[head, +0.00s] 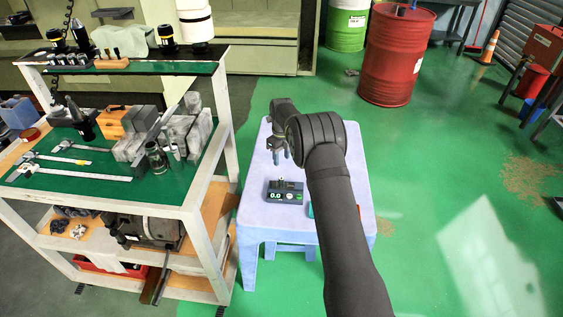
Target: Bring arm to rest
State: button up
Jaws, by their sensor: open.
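My arm reaches up from the bottom of the head view and bends at a thick dark joint above a pale blue plastic table (262,232). My gripper (276,157) points down over the left back part of that table, above its top. Its jaws are small in the picture and look open, with nothing seen between them. A teal and red item (311,210) is mostly hidden behind my forearm.
A white-framed tooling cart (213,150) stands close on the left, with calipers (75,170), grey blocks (180,130) and an orange box (112,122) on its green shelf. A red drum (395,55) and a green drum (347,25) stand behind. Green floor (430,170) is open at right.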

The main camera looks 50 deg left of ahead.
aim_at(281, 178)
jog(key=shift+f, duration=0.1)
notch_tip(281, 178, down, 12)
jog(key=shift+f, duration=0.1)
jog(key=shift+r, duration=1.9)
jog(key=shift+f, duration=0.1)
